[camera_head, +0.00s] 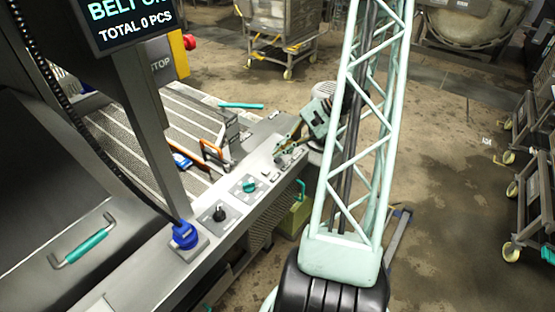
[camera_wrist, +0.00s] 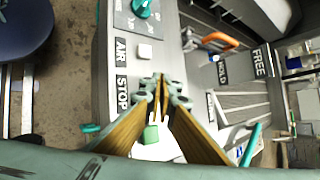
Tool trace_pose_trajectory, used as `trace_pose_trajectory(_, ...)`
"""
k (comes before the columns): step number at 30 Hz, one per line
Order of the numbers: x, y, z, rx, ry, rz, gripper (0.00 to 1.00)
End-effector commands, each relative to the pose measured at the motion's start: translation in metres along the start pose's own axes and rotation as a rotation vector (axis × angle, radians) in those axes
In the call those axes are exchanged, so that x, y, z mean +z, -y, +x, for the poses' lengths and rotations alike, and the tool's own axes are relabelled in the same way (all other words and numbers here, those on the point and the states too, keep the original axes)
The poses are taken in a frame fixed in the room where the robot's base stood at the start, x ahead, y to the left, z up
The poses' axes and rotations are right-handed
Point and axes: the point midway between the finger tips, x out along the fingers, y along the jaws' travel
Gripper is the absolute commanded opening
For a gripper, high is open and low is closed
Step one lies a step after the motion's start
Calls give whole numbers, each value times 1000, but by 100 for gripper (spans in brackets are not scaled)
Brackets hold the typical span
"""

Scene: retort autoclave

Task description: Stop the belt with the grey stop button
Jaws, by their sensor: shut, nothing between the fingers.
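The control panel (camera_head: 235,195) runs along the machine's side. My gripper (camera_head: 283,158) is low over its far end, fingers shut and empty. In the wrist view the fingertips (camera_wrist: 160,80) are beside the STOP label (camera_wrist: 122,90), over the panel strip. The grey stop button is not clearly visible; the fingers cover much of the surface beside that label. A pale square button (camera_wrist: 145,51) sits beside the AIR label (camera_wrist: 120,50), just beyond the fingertips. I cannot tell whether the fingertips touch the panel. The screen (camera_head: 125,22) reads "BELT ON", cut at the edge, and "TOTAL 0 PCS".
A teal knob (camera_head: 249,186), a black knob (camera_head: 219,214) and a blue knob (camera_head: 184,235) are on the panel. A red mushroom button (camera_head: 189,42) is on a yellow box beyond the post. An orange handle (camera_head: 211,150) stands by the slatted belt (camera_head: 165,130).

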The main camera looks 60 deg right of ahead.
Motion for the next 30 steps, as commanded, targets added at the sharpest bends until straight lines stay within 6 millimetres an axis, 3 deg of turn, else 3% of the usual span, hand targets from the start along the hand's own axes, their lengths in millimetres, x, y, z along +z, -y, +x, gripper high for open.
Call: trace_pose_trajectory(30, -4, -4, 6, 0, 0, 0, 0)
